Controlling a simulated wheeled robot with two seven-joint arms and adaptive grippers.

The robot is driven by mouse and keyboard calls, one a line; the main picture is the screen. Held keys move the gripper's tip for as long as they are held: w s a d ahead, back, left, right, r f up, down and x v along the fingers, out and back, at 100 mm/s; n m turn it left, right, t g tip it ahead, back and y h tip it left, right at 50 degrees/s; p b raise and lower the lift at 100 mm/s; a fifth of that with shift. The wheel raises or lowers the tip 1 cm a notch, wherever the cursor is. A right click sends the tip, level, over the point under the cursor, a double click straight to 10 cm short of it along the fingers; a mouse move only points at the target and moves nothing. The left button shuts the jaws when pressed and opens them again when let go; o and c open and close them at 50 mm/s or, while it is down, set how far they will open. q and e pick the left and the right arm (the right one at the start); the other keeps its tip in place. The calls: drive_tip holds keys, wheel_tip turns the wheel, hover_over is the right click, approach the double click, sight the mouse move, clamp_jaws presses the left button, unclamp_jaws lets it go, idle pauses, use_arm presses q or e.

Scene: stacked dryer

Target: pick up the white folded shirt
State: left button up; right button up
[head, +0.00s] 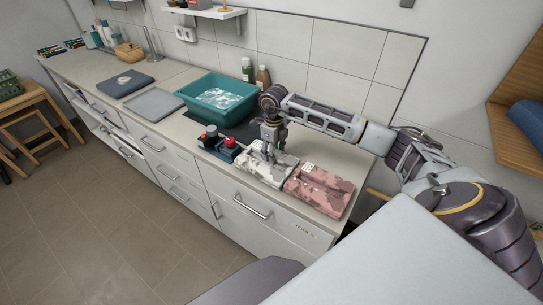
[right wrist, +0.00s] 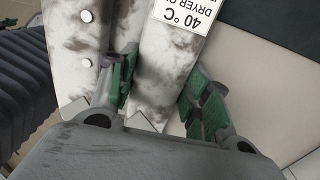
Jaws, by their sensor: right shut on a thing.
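The white folded shirt (head: 251,167), with grey stains, lies on the counter (head: 187,125) near its front edge. My right gripper (head: 267,155) points down onto it. In the right wrist view the white shirt (right wrist: 165,65) shows buttons and a label reading "40 °C DRYER". The green-padded fingers of my right gripper (right wrist: 163,98) are on either side of a fold of the shirt and shut on it. My left gripper is not in view.
A pink stained folded garment (head: 318,191) lies just right of the shirt. A small blue holder with red-topped items (head: 222,146) stands close on its left.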

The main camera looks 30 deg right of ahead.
wheel_tip(320, 180, up, 9)
drive_tip(key=shift+f+b, duration=0.1)
drive_tip(key=shift+b, duration=0.5)
drive_tip(key=shift+r, duration=0.45)
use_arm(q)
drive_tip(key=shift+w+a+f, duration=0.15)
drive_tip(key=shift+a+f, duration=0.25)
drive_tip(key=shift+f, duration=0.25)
use_arm(e)
drive_tip(key=shift+r, duration=0.1)
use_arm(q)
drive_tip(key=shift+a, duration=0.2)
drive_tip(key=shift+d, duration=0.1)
